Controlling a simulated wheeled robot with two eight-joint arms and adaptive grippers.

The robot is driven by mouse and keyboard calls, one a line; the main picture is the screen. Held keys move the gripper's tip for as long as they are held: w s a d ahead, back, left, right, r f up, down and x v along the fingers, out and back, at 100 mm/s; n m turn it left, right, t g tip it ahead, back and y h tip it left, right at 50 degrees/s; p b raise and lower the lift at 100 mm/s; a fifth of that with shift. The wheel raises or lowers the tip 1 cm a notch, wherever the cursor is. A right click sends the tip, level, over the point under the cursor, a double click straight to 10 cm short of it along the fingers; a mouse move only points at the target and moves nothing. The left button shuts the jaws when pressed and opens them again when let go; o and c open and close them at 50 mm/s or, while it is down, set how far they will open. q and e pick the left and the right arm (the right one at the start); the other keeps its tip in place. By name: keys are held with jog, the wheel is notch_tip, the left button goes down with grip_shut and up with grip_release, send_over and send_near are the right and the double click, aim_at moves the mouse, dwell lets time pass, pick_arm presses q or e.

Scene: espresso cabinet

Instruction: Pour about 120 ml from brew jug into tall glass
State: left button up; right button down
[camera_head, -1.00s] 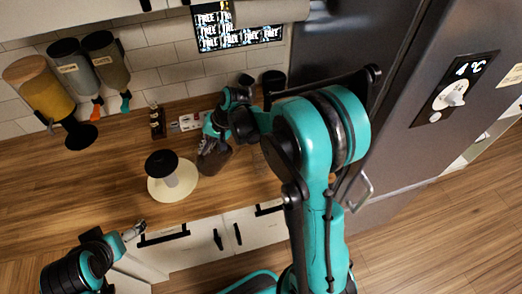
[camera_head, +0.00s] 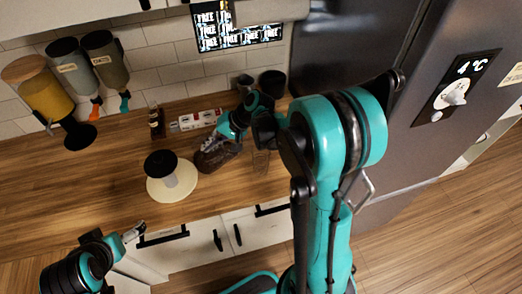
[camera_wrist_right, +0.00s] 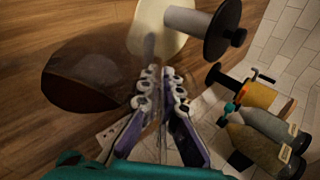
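The brew jug (camera_head: 217,157) is see-through with dark brown liquid and is tilted above the wooden counter. My right gripper (camera_head: 212,141) is shut on its handle. In the right wrist view the jug (camera_wrist_right: 85,78) fills the left side, its liquid lying toward the far left end, with my right gripper's fingers (camera_wrist_right: 162,82) together at the clear handle. The tall glass (camera_head: 261,161) is a faint clear shape on the counter, just right of the jug. Whether any liquid is in it is too small to tell. My left gripper (camera_head: 134,232) is low at left, away from the jug; its fingers are unclear.
A round cream base with a dark-topped cylinder (camera_head: 171,178) stands left of the jug. A small dark bottle (camera_head: 156,122) and a white-and-red box (camera_head: 197,120) are near the wall. Dispensers (camera_head: 105,62) hang at the upper left. The fridge (camera_head: 400,100) bounds the right.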

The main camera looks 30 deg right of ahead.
jog(key=shift+s+d+r+t+y, duration=0.15)
jog(key=shift+r+t+y, duration=0.1)
jog(key=shift+r+y, duration=0.3)
jog(key=shift+d+r+t+y, duration=0.2)
jog(key=shift+r+y, duration=0.1)
jog(key=shift+r, duration=0.3)
jog(key=shift+s+d+r+t+y, duration=0.1)
jog(key=shift+r+t+y, duration=0.15)
jog(key=shift+r+y, duration=0.3)
dwell(2.9)
